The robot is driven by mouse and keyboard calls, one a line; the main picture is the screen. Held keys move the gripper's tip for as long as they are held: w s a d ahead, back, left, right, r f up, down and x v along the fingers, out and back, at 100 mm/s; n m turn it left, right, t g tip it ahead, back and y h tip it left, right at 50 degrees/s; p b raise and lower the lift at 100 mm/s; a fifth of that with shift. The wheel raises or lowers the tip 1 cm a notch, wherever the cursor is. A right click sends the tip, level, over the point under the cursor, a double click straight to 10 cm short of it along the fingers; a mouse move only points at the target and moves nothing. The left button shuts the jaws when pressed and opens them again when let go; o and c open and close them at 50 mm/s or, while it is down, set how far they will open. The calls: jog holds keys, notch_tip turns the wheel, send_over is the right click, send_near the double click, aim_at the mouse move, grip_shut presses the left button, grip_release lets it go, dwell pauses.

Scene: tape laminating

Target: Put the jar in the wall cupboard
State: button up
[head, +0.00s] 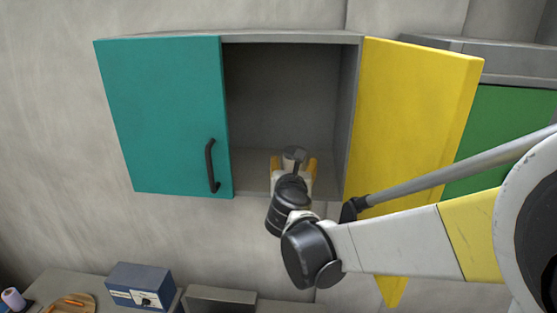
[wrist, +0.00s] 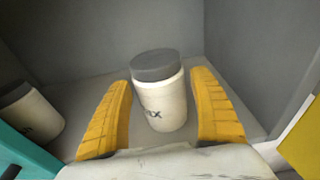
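The jar (wrist: 162,100), white with a grey lid and dark lettering, stands upright on the floor of the wall cupboard (head: 285,37). In the head view its lid (head: 293,157) shows just past my wrist. My gripper (wrist: 163,90) reaches into the cupboard's open right half, with one yellow finger on each side of the jar. Narrow gaps show between the fingers and the jar, so the gripper looks open around it. In the head view my gripper (head: 293,167) is partly hidden by my wrist. The jar's lowest edge is close to my gripper's palm.
A second similar jar (wrist: 29,112) stands at the left inside, behind the shut teal door (head: 165,115). The yellow door (head: 415,110) stands open at the right, near my arm. A green cupboard (head: 510,130) is farther right. A blue box (head: 140,285) sits on the counter below.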

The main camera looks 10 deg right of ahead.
jog(key=shift+r, duration=0.25)
jog(key=v, duration=1.2)
jog(key=shift+f+b, duration=0.1)
jog(key=shift+b, duration=0.2)
